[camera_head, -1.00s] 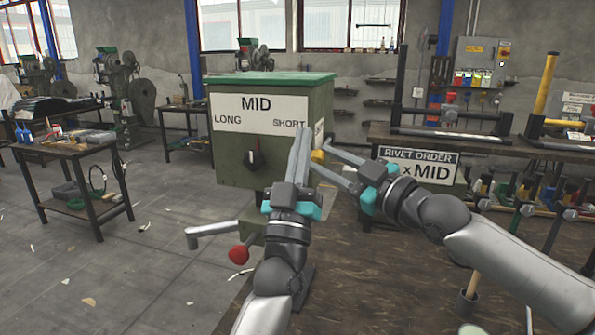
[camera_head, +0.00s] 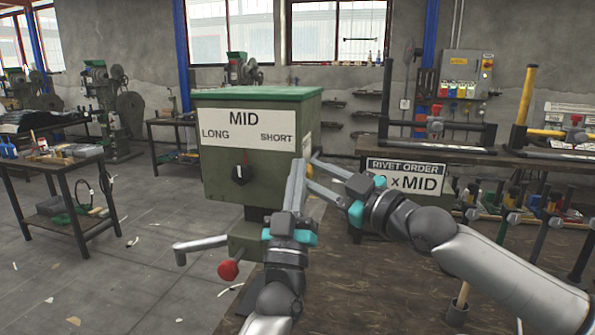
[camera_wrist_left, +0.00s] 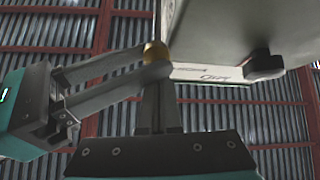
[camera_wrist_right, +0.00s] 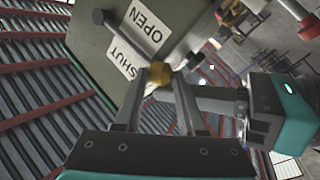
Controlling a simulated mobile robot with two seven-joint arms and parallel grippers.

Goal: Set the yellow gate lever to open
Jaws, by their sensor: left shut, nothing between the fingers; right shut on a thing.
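The green press head (camera_head: 226,165) has a MID sign and a black selector knob (camera_head: 239,174) on its front. The yellow lever knob (camera_wrist_right: 160,72) is beside the press's side face in the right wrist view, with a dark arm running between the OPEN (camera_wrist_right: 140,25) and SHUT (camera_wrist_right: 124,65) labels. My right gripper (camera_wrist_right: 160,90) is shut on the knob. The knob also shows in the left wrist view (camera_wrist_left: 155,52) at the fingertips. My left gripper (camera_head: 296,172) is shut and empty, its tips close to the right fingers (camera_head: 312,172). The knob is hidden in the head view.
A red ball handle (camera_head: 228,270) and a grey crank (camera_head: 200,244) stick out below the press head. A RIVET ORDER sign (camera_head: 407,176) stands behind my right arm. A side table (camera_head: 75,177) is at the left, with open floor between.

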